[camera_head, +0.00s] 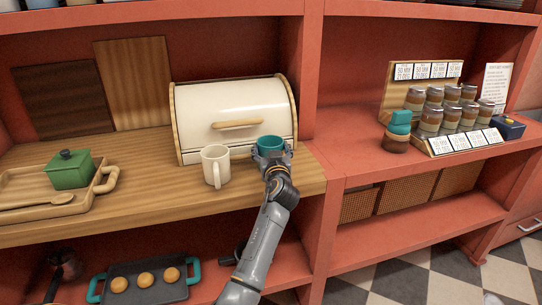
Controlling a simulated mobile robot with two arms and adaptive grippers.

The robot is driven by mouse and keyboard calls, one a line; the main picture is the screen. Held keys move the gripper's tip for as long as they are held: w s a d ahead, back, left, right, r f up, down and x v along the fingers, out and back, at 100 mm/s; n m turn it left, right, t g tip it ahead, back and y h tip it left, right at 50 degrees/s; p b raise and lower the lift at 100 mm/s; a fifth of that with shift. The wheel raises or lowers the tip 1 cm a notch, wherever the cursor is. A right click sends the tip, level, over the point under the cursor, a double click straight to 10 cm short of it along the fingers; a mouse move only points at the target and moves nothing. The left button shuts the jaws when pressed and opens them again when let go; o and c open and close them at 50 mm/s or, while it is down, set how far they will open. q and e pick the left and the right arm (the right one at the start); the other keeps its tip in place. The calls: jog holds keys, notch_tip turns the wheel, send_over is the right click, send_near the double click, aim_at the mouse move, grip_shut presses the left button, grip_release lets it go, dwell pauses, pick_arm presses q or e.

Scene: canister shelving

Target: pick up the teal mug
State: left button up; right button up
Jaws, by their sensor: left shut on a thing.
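The teal mug (270,144) is on the right part of the wooden counter, in front of the cream bread box. My left gripper (273,157) is shut on the near side of the mug. The fingers and wrist hide the mug's lower part, so I cannot tell whether its base touches the counter. My right gripper is not in view.
A white mug (215,166) stands just left of the teal mug. The bread box (235,118) is close behind both. A tray (104,178) with a green lidded pot (68,170) is at the left. A spice rack (436,143) stands on the right shelf.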

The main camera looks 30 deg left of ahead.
pick_arm(q)
jog(key=shift+r, duration=0.7)
jog(key=s+a+r, duration=0.4)
jog(key=s+r, duration=0.8)
jog(key=s, duration=0.1)
jog(key=s+d+f+m+t+h+p, duration=0.1)
jog(key=s+d+f+m+t+h, duration=0.2)
jog(key=d+f, duration=0.6)
jog(key=s+d+f+m+t+h+p, duration=0.1)
jog(key=s+d+f+m+h, duration=0.3)
jog(key=d, duration=0.8)
jog(key=s+d+f+m+h, duration=0.1)
jog(key=s+d+f+h, duration=0.3)
jog(key=s+d+f, duration=0.3)
jog(key=s, duration=0.5)
jog(key=shift+d+h, duration=0.2)
jog(key=shift+h, duration=0.1)
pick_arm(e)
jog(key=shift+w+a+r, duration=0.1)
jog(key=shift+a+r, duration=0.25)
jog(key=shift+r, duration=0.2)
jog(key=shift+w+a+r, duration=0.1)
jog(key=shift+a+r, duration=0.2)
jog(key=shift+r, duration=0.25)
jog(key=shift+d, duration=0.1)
pick_arm(q)
jog(key=shift+d+r, duration=0.1)
